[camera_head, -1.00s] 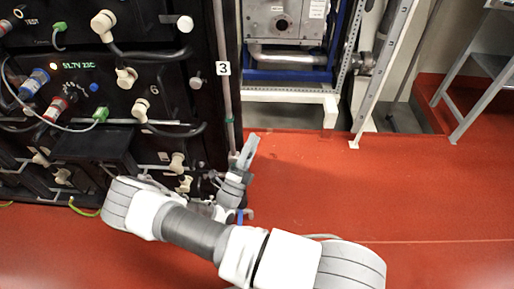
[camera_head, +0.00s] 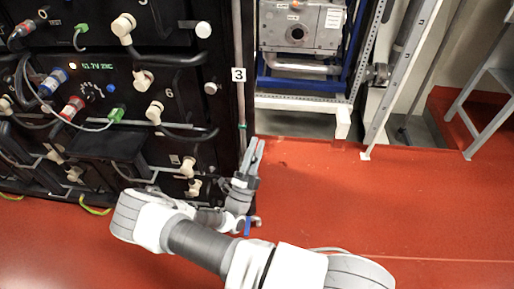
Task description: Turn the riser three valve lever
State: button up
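Riser three is a thin grey upright pipe (camera_head: 236,40) along the right edge of the black battery rack, with a white "3" label (camera_head: 238,75). A small green band sits on it lower down. My gripper (camera_head: 257,145) points up just right of the riser's lower part; its two grey fingers show a narrow gap with nothing seen between them. Below the gripper, near the floor, a small blue lever-like part (camera_head: 248,225) shows beside my wrist. I cannot tell for sure whether it is the valve lever. My gripper and arm hide the riser's lower end.
The black battery rack (camera_head: 180,85) with cables, knobs and connectors fills the left. A grey stepped stand (camera_head: 490,105) is at far right. The red floor (camera_head: 340,195) is clear on the right.

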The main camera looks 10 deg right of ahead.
jog(key=o, duration=0.4)
jog(key=shift+c, duration=0.2)
jog(key=v, duration=1.7)
jog(key=shift+a, duration=0.15)
jog(key=shift+s+f, duration=0.15)
jog(key=shift+c, duration=0.3)
